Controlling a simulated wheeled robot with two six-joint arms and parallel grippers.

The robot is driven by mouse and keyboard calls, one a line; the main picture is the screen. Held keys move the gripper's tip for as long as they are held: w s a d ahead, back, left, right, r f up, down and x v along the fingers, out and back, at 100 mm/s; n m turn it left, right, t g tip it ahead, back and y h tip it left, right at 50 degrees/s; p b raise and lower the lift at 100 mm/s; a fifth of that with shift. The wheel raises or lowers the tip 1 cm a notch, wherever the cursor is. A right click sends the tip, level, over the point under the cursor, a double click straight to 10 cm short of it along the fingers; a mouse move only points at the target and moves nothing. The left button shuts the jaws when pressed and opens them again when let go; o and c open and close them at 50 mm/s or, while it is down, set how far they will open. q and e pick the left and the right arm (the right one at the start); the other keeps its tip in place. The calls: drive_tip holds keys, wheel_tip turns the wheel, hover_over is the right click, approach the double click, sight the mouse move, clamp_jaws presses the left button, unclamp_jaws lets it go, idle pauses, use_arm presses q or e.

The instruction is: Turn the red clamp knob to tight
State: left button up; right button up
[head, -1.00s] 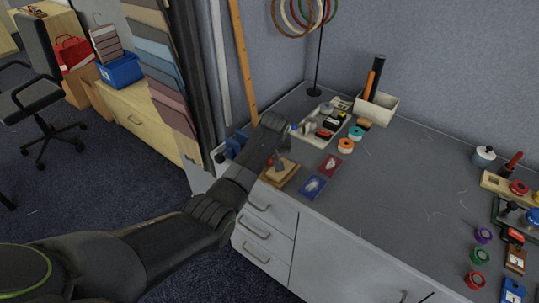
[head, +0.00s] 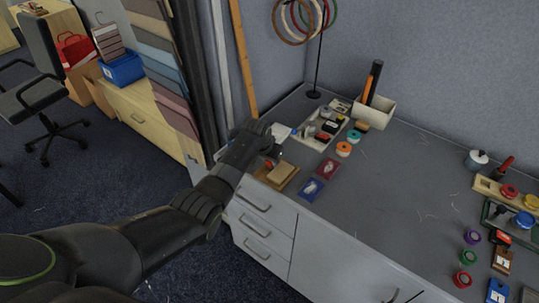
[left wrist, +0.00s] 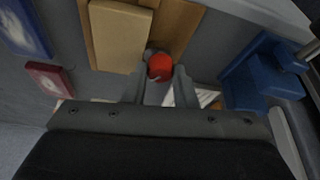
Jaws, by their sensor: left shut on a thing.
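The red knob (left wrist: 160,67) shows in the left wrist view between the two fingertips of my left gripper (left wrist: 161,80). The fingers are shut on it, one on each side. Behind it is a wooden base (left wrist: 181,27) with a paler block (left wrist: 119,36) on it. In the head view my left gripper (head: 275,154) is over the wooden base (head: 281,176) near the table's left end, and hides most of the knob. I cannot read the knob's turn or any mark for tight. My right gripper is not in view.
A blue vise-like thing (left wrist: 252,75) stands close to the gripper. A red card (head: 328,167) and a blue card (head: 311,189) lie beside the base. A pale tray (head: 318,132) with small items is behind. The middle of the grey table (head: 400,190) is mostly clear.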

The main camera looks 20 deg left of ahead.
use_arm(q)
drive_tip(key=shift+a+m+h, duration=0.15)
drive_tip(key=shift+m+h, duration=0.25)
drive_tip(key=shift+m, duration=0.6)
drive_tip(key=m+h+b, duration=0.1)
drive_tip(key=m, duration=0.1)
drive_tip(key=shift+w+m+g, duration=0.1)
drive_tip(key=shift+m+g, duration=0.2)
drive_tip(key=shift+g, duration=0.1)
drive_tip(key=m+b, duration=0.1)
drive_tip(key=m, duration=0.1)
drive_tip(key=shift+a+f+m+g+h+b, duration=0.1)
drive_tip(key=shift+f+m+g+h+b, duration=0.05)
drive_tip(key=shift+m+g+h+b, duration=0.2)
drive_tip(key=shift+w+m+g+h+b, duration=0.1)
drive_tip(key=shift+m+g+h+b, duration=0.4)
drive_tip(key=shift+m+b, duration=1.25)
drive_tip(key=shift+r, duration=0.2)
drive_tip(key=o, duration=1)
